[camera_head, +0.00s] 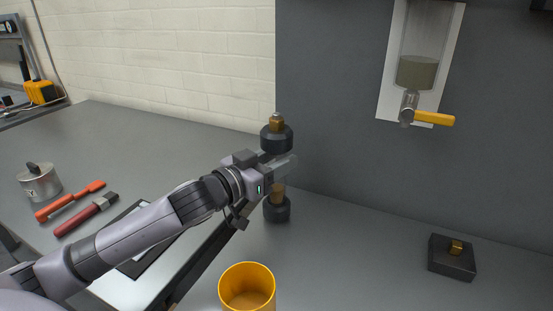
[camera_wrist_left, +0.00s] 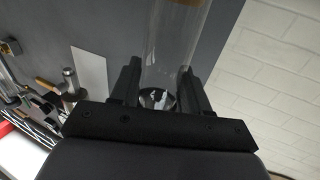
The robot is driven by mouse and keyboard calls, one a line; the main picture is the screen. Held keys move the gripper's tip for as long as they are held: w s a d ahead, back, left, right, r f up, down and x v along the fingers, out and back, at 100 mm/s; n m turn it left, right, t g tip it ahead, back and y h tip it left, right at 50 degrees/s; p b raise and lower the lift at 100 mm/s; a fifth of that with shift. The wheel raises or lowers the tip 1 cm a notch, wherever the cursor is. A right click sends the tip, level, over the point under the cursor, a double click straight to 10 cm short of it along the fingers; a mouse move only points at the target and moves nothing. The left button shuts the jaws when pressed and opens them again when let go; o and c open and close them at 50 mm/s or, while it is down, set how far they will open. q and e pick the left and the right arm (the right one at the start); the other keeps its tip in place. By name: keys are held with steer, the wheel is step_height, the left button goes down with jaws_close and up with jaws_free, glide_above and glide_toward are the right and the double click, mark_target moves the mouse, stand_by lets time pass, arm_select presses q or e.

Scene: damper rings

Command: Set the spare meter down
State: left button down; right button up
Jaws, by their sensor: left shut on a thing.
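My left gripper (camera_head: 281,170) is shut on a clear tube (camera_head: 287,167), which looks like the spare meter. In the left wrist view the clear tube (camera_wrist_left: 177,45) stands between the two dark fingers (camera_wrist_left: 159,92), with a round end close to the gripper. In the head view the tube is at the gap between an upper black collar with a brass top (camera_head: 276,138) and a lower black collar (camera_head: 277,209). I cannot tell whether it touches them. My right gripper is not in view.
An orange cup (camera_head: 247,288) stands at the front. A black block with a brass knob (camera_head: 452,264) lies on the right. A yellow-handled tap (camera_head: 432,118) hangs on the grey panel. A metal pot (camera_head: 40,184) and red-handled tools (camera_head: 72,200) lie left. The counter between cup and block is clear.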

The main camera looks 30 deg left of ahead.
arm_select(q)
steer(key=shift+f, duration=0.15)
steer(key=shift+c, duration=2.4)
jaws_free()
steer(key=shift+f, duration=0.1)
steer(key=shift+s+a+f, duration=0.1)
steer(key=shift+s+a, duration=0.05)
steer(key=shift+s, duration=0.15)
steer(key=b+v, duration=0.1)
steer(key=v, duration=0.5)
steer(key=shift+s, duration=0.25)
steer(key=shift+a, duration=0.1)
